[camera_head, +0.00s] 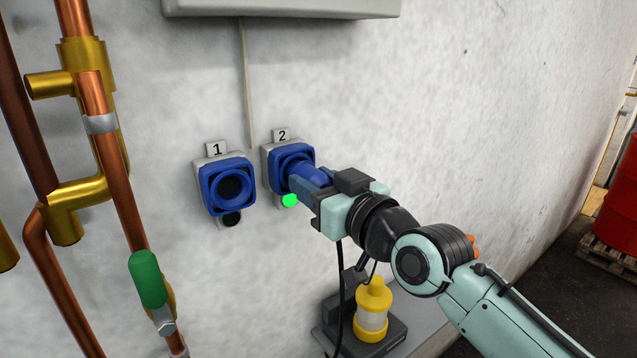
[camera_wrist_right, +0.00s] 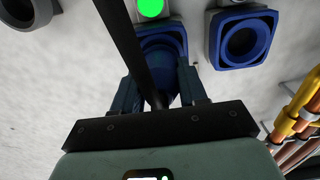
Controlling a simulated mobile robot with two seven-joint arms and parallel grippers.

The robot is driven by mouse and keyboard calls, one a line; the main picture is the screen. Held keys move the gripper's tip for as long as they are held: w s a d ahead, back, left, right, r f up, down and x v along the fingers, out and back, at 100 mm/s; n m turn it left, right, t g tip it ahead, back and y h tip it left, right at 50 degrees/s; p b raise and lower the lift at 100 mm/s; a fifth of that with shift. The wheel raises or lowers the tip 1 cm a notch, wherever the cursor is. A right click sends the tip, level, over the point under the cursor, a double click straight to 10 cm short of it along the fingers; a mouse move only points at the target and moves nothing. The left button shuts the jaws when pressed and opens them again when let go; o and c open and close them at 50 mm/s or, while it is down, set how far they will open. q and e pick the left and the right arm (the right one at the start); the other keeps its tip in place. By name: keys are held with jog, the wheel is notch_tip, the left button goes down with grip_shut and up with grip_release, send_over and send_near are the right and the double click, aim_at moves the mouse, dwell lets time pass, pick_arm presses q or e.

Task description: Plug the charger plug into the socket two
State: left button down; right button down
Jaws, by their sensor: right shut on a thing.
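Socket two (camera_head: 272,161) is a blue socket on the wall under a label "2". The blue charger plug (camera_head: 309,178) sits at its opening, lined up with it and touching it. My right gripper (camera_head: 313,190) is shut on the plug. In the right wrist view the plug (camera_wrist_right: 162,72) lies between the two fingers, partly hidden by its dark cable. A round light (camera_head: 290,201) below socket two glows green. How deep the plug sits is hidden. My left gripper is not in view.
Socket one (camera_head: 228,187), empty with a dark light, is left of socket two. Copper pipes (camera_head: 110,150) with a green-handled valve (camera_head: 147,279) run at the left. A yellow beacon-like device (camera_head: 374,308) stands below my right arm. A grey box (camera_head: 280,8) hangs above.

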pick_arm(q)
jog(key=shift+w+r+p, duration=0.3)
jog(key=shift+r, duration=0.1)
pick_arm(e)
jog(key=shift+w+a, duration=0.45)
jog(key=shift+w, duration=0.1)
jog(key=c, duration=0.7)
grip_release()
jog(key=shift+o, duration=0.9)
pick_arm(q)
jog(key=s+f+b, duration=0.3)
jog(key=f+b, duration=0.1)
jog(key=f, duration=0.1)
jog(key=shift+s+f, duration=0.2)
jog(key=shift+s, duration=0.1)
pick_arm(e)
jog(key=v, duration=1.3)
jog(key=shift+s+d, duration=0.1)
jog(key=shift+s, duration=0.05)
